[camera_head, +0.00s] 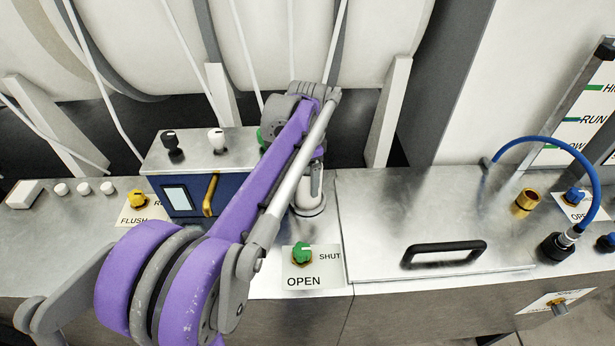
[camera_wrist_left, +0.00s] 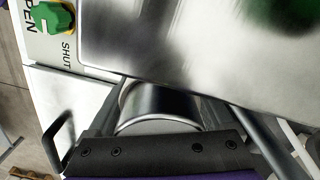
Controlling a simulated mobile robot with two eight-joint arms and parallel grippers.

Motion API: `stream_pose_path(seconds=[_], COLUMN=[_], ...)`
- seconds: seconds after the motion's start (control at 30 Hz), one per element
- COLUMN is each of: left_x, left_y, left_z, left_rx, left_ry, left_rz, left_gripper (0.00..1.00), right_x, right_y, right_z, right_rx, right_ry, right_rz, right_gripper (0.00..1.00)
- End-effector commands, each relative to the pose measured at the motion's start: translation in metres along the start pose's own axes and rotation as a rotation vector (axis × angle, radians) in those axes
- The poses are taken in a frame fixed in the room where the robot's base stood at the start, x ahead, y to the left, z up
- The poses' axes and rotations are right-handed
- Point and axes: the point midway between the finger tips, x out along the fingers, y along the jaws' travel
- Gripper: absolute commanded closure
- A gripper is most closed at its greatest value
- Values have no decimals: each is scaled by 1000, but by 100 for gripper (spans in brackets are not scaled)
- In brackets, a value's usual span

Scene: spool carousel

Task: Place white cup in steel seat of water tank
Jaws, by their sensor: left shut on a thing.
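My left gripper (camera_wrist_left: 172,105) is shut on a pale, silvery cylindrical thing (camera_wrist_left: 158,102), which sits between its two fingers in the wrist view. I cannot tell for sure that it is the white cup. In the head view my purple left arm reaches over the counter and largely hides the gripper. Just right of the arm, a pale curved thing (camera_head: 314,182) stands at a round steel ring (camera_head: 311,209); whether the two are joined is unclear. The steel tank top (camera_head: 375,205) lies right of it. My right gripper is out of view.
A blue box with a steel top (camera_head: 153,152) stands left of the gripper, carrying black (camera_head: 171,141) and white (camera_head: 217,140) knobs. A green OPEN/SHUT knob (camera_head: 302,253) is in front. A black handle (camera_head: 443,252), brass fitting (camera_head: 527,201) and blue hose (camera_head: 545,140) are right.

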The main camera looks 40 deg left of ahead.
Motion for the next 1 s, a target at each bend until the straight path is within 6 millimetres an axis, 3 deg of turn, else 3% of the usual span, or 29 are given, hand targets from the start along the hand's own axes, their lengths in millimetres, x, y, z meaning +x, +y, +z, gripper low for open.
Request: stream_pose_path(seconds=[0.4, 0.43, 0.5, 0.77, 1.0], left_x=[7, 7, 6, 4, -28], left_y=[0, 0, 0, 0, 0], left_z=[0, 0, 0, 0, 0], left_rx=[0, 0, 0, 0, -1], left_ry=[0, 0, 0, 0, 0], left_rz=[0, 0, 0, 0, 0], left_gripper=[71, 11, 0, 0, 0], right_x=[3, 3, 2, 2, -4], right_y=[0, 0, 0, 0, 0], right_z=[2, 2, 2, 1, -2], right_rx=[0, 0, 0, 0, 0], right_ry=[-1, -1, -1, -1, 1], right_rz=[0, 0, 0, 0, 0], right_gripper=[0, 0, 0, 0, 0])
